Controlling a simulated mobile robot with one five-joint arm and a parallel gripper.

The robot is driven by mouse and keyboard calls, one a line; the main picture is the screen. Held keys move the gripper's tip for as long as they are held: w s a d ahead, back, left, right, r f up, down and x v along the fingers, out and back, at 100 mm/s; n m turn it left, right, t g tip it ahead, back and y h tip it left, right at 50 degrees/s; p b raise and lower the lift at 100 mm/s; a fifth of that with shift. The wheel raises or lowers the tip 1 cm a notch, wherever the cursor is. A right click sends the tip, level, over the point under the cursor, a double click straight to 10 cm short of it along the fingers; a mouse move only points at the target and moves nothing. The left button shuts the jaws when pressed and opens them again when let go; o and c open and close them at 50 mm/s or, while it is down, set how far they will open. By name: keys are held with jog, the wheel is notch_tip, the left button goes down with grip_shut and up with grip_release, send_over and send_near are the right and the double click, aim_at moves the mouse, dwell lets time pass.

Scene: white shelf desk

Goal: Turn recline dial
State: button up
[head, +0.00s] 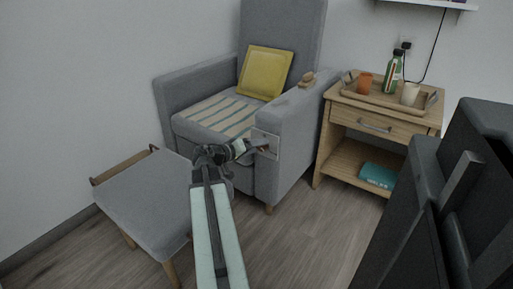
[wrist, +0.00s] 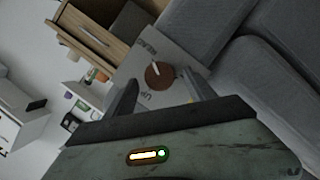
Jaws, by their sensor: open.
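The recline dial (wrist: 158,74) is a round brown knob with a pale pointer mark, set on a light grey plate (wrist: 178,52) with dark lettering. In the head view the plate (head: 272,155) sits on the front of the grey armchair's (head: 290,125) right armrest. My gripper (head: 262,147) is in front of the plate and partly hides it and the dial. In the wrist view my gripper (wrist: 161,82) is open, with one finger on each side of the dial in the picture. I cannot tell whether the fingers touch it.
A grey ottoman (head: 145,205) stands at the lower left. A wooden side table (head: 345,125) at the right carries a tray (head: 375,97) with a bottle (head: 392,72) and cups. A yellow cushion (head: 265,72) lies on the chair.

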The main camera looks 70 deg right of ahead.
jog(key=p+v, duration=0.1)
jog(key=v, duration=0.6)
jog(key=shift+a+p, duration=0.2)
jog(key=shift+p, duration=0.15)
jog(key=shift+r, duration=0.1)
